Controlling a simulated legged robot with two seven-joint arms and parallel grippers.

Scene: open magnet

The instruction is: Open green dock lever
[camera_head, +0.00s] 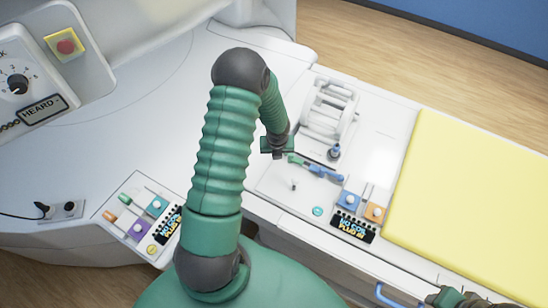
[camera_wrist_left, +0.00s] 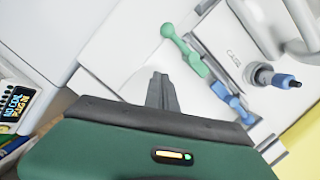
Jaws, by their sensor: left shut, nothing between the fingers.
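The green dock lever (camera_wrist_left: 186,50) shows whole in the left wrist view, lying slanted on the white dock with a round knob at its upper left end. In the head view the green lever (camera_head: 295,159) shows small, just right of my left gripper (camera_head: 278,147). In the left wrist view my left gripper (camera_wrist_left: 160,88) is shut and empty, its fingertips below and left of the green lever, with a gap between them in the picture. A blue lever (camera_wrist_left: 230,101) lies beside the green one, to the lower right. Part of my right gripper (camera_head: 455,298) shows at the bottom right, its fingers unclear.
A white coil frame (camera_head: 330,108) stands behind the levers, with a dark and blue connector (camera_head: 334,152) near it. A yellow pad (camera_head: 480,195) lies right. Button panels (camera_head: 360,212) and (camera_head: 145,218) flank the dock. A blue handle (camera_head: 388,297) is at the front edge.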

